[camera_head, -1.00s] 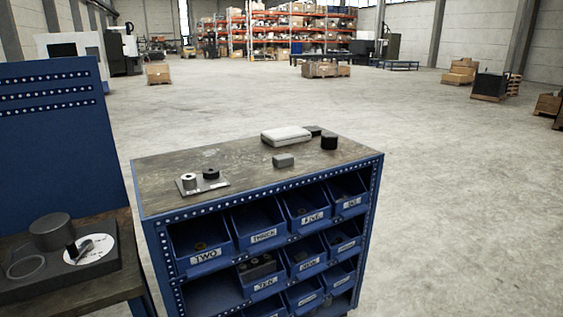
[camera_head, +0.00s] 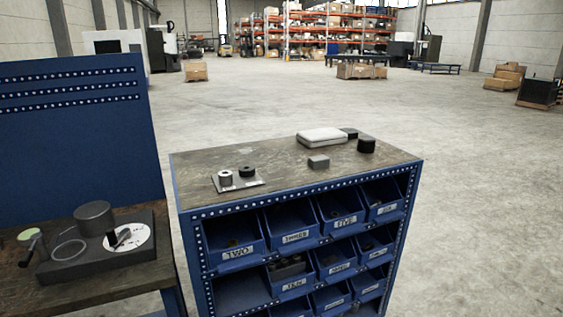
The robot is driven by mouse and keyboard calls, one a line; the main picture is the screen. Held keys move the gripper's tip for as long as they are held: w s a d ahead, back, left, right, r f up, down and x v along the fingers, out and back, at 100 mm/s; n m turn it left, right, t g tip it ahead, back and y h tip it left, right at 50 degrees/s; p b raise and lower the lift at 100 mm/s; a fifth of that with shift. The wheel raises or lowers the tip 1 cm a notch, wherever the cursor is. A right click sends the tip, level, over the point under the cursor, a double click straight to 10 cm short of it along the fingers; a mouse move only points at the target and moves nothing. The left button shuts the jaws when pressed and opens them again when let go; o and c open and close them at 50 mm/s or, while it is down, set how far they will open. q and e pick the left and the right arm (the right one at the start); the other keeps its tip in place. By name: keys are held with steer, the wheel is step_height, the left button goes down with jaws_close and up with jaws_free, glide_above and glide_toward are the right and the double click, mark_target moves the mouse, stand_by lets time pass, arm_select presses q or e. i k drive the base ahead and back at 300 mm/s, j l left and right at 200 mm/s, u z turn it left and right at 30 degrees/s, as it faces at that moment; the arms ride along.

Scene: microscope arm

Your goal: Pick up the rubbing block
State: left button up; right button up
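A small grey block (camera_head: 318,162), which looks like the rubbing block, lies on the worn wooden top of the blue cabinet (camera_head: 285,163), near its front edge. It stands apart from the white case (camera_head: 322,137) behind it and the black cylinder (camera_head: 367,145) to its right. Neither of my grippers is in view, so I cannot see whether they are open or shut.
A thin plate (camera_head: 238,183) with a light and a black cylinder lies at the cabinet top's left. A dark fixture (camera_head: 75,262) sits on the left bench.

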mark_target(320, 161)
steer(key=i+l+u, duration=0.15)
steer(key=l+u, duration=0.15)
steer(key=i+l+u, duration=0.1)
steer(key=l+u, duration=0.5)
steer(key=l, duration=0.15)
steer(key=i, duration=0.05)
